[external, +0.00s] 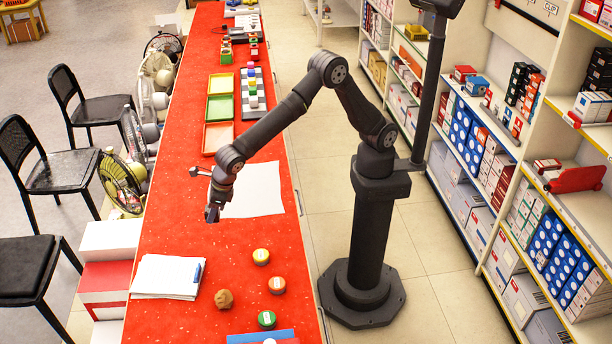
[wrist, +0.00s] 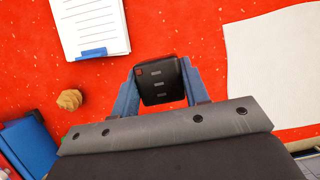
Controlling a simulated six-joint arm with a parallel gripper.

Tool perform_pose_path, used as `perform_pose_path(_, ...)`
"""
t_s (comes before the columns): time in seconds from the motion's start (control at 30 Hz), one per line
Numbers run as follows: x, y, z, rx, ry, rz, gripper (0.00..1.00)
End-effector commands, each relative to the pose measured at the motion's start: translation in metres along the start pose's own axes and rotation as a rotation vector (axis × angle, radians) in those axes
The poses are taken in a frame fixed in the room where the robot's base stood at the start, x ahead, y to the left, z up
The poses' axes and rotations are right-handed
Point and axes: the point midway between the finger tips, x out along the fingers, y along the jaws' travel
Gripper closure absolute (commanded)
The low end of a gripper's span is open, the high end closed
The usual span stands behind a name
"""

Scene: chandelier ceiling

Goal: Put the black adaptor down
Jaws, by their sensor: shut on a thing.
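The black adaptor (wrist: 159,81) is a small dark block with several pale slots on its face. It sits between the two blue-grey fingers of my gripper (wrist: 160,92) in the wrist view. My gripper (external: 213,208) is shut on it, over the red tabletop (external: 187,233) at the left edge of the white sheet (external: 258,189) in the external view. Whether the adaptor touches the table I cannot tell. In the external view the adaptor is small and hard to separate from the dark gripper.
A stack of white paper (external: 163,277) with a blue clip, a brown lump (external: 224,299) and round tins, one of them green (external: 266,319), lie nearer the camera. Coloured trays (external: 218,108) lie farther along. Red table between gripper and paper stack is clear.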

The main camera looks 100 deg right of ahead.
Motion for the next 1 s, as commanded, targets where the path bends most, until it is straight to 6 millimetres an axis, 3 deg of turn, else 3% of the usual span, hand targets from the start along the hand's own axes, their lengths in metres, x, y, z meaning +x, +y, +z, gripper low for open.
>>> perform_pose_path(0.23, 0.002, 0.036, -0.015, -0.041, 0.000, 0.016, 0.82)
perform_pose_path(0.63, 0.046, 0.121, -0.044, -0.042, -0.001, 0.016, 0.82)
perform_pose_path(0.8, 0.054, 0.138, -0.050, -0.039, -0.001, 0.016, 0.82)
perform_pose_path(1.0, 0.068, 0.139, -0.056, -0.037, 0.002, 0.014, 0.82)
